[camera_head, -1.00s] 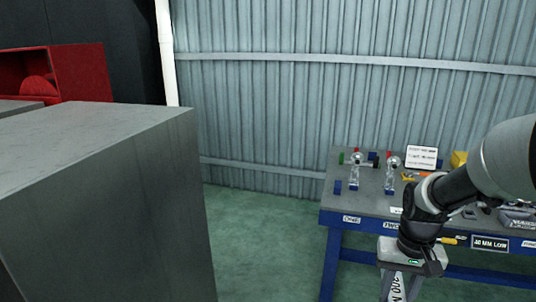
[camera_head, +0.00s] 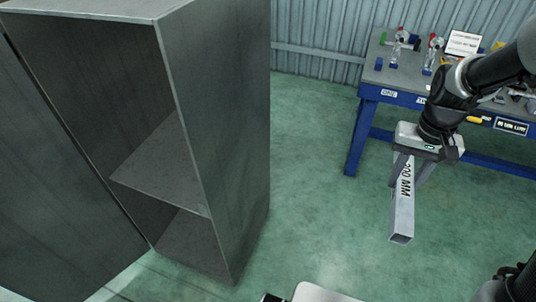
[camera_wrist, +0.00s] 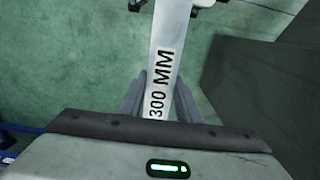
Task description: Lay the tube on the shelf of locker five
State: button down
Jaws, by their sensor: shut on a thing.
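The tube is a grey square metal tube (camera_head: 402,215) marked "300 MM". My gripper (camera_head: 408,172) is shut on it and holds it in the air over the green floor, pointing down and toward the camera. In the wrist view the tube (camera_wrist: 168,40) runs away between the two fingers of my gripper (camera_wrist: 160,95). An open grey locker (camera_head: 140,120) stands at the left in the head view, with a shelf (camera_head: 165,175) inside. No locker number shows. The gripper and tube are to the right of the locker, apart from it.
A blue-framed workbench (camera_head: 365,105) with fittings and small signs stands behind my arm at the right. A corrugated wall (camera_head: 315,40) closes the back. Open green floor (camera_head: 310,180) lies between locker and bench. The locker's right side panel (camera_head: 235,120) faces the gripper.

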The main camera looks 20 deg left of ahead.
aim_at(173, 176)
jog(key=k+j, duration=0.7)
jog(key=j, duration=0.2)
jog(key=k+j, duration=0.25)
jog(key=j, duration=1.2)
jog(key=i+j, duration=0.1)
jog(key=j, duration=0.3)
jog(key=i+j, duration=0.15)
jog(key=j, duration=0.2)
jog(key=i+j, duration=0.1)
jog(key=j, duration=0.3)
jog(key=i+j, duration=0.15)
jog(key=j, duration=0.2)
